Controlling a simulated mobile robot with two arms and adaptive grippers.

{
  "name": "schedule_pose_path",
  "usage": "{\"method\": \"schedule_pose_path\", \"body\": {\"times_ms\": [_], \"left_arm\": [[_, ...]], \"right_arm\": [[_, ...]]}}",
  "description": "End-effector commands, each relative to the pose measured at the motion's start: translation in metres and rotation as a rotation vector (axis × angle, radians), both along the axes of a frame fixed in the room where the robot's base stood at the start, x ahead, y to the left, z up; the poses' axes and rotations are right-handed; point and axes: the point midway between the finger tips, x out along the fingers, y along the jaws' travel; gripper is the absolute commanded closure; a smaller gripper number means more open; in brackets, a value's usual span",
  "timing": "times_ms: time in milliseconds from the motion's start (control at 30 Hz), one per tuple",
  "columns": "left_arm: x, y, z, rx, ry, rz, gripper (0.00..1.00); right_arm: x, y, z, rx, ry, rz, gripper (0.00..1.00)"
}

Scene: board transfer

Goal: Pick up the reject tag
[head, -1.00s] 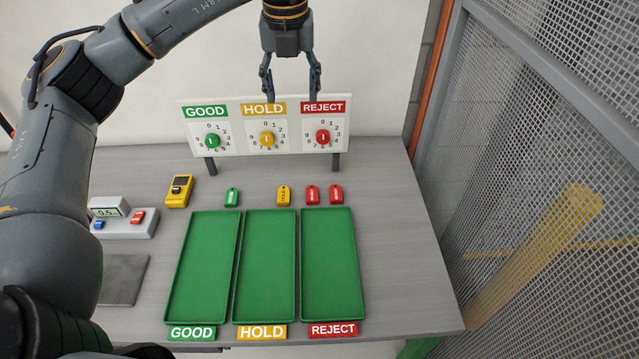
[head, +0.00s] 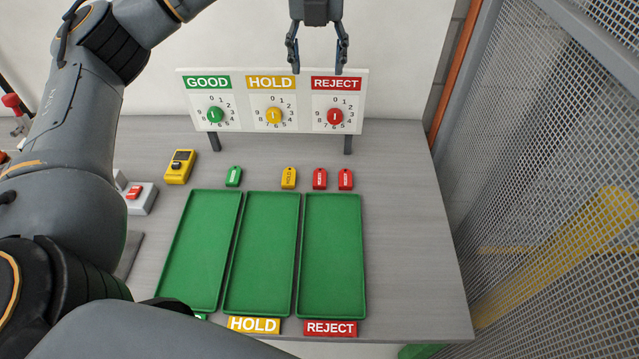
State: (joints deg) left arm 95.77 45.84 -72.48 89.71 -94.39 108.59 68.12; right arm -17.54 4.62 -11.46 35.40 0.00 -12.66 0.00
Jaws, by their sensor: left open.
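Two red reject tags lie side by side on the grey table behind the right tray, a left one (head: 320,179) and a right one (head: 345,180). My left gripper (head: 317,68) is open and empty. It points down in front of the upper part of the dial board, well above the tags in the picture and apart from them. My right gripper is not in view.
A yellow tag (head: 289,178) and a green tag (head: 234,177) lie left of the red ones. The dial board (head: 245,115) stands behind them. Green trays labelled HOLD (head: 225,308) and REJECT (head: 362,290) are in front. A mesh fence (head: 560,150) borders the right.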

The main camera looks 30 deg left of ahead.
Motion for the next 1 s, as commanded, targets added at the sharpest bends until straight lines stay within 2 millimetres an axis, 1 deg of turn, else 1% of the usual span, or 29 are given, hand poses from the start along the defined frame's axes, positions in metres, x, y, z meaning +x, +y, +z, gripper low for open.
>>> {"method": "schedule_pose_path", "body": {"times_ms": [33, 167, 267, 367, 400, 500, 600, 700, 800, 933, 1000], "left_arm": [[0.000, 0.000, -0.014, 0.000, 0.001, 0.000, 0.42], [0.000, 0.000, -0.035, 0.000, 0.001, 0.000, 0.42], [0.000, 0.000, -0.058, 0.000, 0.001, 0.000, 0.42], [0.000, 0.000, -0.086, 0.000, 0.001, 0.000, 0.42], [0.000, 0.000, -0.100, 0.000, 0.001, 0.000, 0.42], [0.000, 0.000, -0.129, 0.000, 0.001, 0.000, 0.42], [0.000, 0.000, -0.153, 0.000, 0.000, 0.000, 0.42], [0.001, 0.000, -0.170, 0.000, 0.000, 0.000, 0.42], [0.001, 0.000, -0.180, 0.000, 0.000, 0.000, 0.42], [0.001, 0.000, -0.187, 0.000, 0.001, 0.000, 0.42], [0.002, 0.001, -0.194, 0.001, 0.003, 0.000, 0.42]], "right_arm": [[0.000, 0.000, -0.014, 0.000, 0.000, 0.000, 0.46], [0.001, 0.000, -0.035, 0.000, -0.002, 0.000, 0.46], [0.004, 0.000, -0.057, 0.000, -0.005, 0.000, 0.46], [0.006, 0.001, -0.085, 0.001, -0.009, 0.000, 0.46], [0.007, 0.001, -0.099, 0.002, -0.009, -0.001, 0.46], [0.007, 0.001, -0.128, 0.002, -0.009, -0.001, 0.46], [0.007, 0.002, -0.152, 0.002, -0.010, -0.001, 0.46], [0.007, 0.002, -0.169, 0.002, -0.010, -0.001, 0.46], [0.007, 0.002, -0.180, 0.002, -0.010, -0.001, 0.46], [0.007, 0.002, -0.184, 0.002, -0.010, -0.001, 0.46], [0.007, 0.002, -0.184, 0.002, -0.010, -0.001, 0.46]]}}
